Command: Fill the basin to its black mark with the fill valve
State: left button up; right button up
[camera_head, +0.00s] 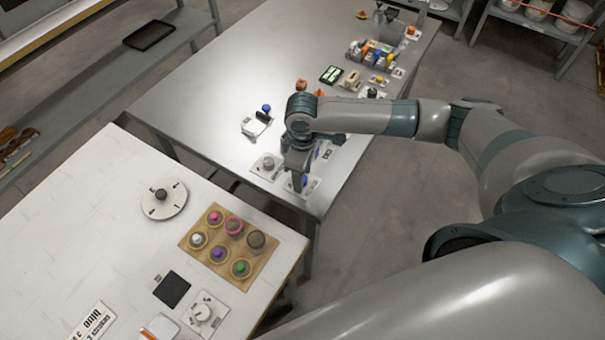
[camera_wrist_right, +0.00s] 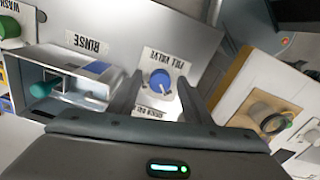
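The fill valve is a blue round knob (camera_wrist_right: 160,82) with a white pointer line on a white plate labelled FILL VALVE. In the head view its blue side (camera_head: 305,180) shows beside my right gripper (camera_head: 297,182). My right gripper is open and points down at the knob. In the right wrist view its two fingers stand apart on either side of the knob; I cannot tell if they touch it. An open metal box (camera_wrist_right: 38,62) by the RINSE label, seemingly the basin, holds a green cylinder and a blue patch. I cannot make out its black mark. My left gripper is not in view.
A grey knob on a white plate (camera_head: 268,165) sits just left of the gripper. A stand with a blue-topped item (camera_head: 265,110) lies farther back. A wooden tray (camera_head: 205,262) with several coloured pots is on the white table (camera_head: 110,185). Bare metal tabletop (camera_head: 215,85) is free at left.

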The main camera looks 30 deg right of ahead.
notch_tip(320, 180, up, 18)
jog(key=b, duration=0.3)
jog(key=shift+f, duration=0.25)
dwell(0.3)
jog(key=shift+f, duration=0.1)
dwell(0.4)
